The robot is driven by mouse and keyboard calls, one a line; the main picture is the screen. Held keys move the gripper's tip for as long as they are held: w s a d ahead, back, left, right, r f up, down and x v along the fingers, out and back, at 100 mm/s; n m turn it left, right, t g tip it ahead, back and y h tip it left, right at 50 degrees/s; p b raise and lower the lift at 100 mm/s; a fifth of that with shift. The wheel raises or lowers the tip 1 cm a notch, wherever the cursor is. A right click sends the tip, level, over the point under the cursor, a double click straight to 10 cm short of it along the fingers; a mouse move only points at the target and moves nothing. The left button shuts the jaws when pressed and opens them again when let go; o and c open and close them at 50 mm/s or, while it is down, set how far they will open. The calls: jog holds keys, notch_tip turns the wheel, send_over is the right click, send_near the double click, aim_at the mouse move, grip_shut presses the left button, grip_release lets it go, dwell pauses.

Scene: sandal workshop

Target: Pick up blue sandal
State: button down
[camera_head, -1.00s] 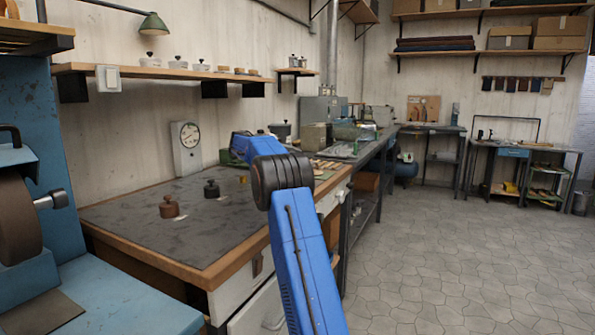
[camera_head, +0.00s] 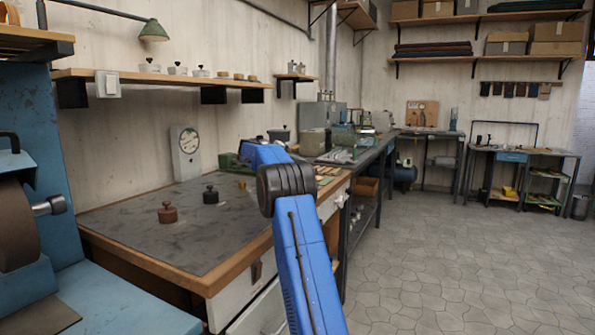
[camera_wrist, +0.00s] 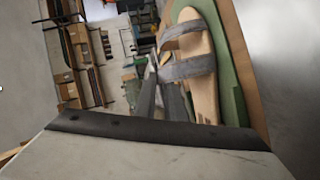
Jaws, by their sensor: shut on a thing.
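A sandal (camera_wrist: 204,84) with a tan sole and grey-blue straps (camera_wrist: 188,68) fills the right of the wrist view, seen close up. Its lower end is cut off from sight by the dark gripper body. My gripper (camera_wrist: 158,72) has its two dark fingers close together at the sandal's left side, by a strap, and is shut on it. Exactly where the fingertips grip is hard to tell. In the head view my blue arm hides the gripper and the held sandal.
Green matting (camera_wrist: 232,70) lies behind the sandal. The workbench (camera_head: 150,238) carries two weights (camera_head: 167,213) and a dial gauge (camera_head: 187,153). Several tan pieces (camera_head: 328,172) lie at its far right corner. A blue grinding machine (camera_head: 100,290) stands at left. The floor (camera_head: 440,260) at right is clear.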

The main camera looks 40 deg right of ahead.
jog(key=shift+r, duration=0.15)
jog(key=shift+r, duration=1.65)
jog(key=s+d, duration=0.3)
jog(key=s, duration=0.5)
jog(key=s+d, duration=0.4)
jog(key=s, duration=0.4)
jog(key=shift+s, duration=0.35)
jog(key=c, duration=2.4)
grip_release()
jog(key=shift+c, duration=0.2)
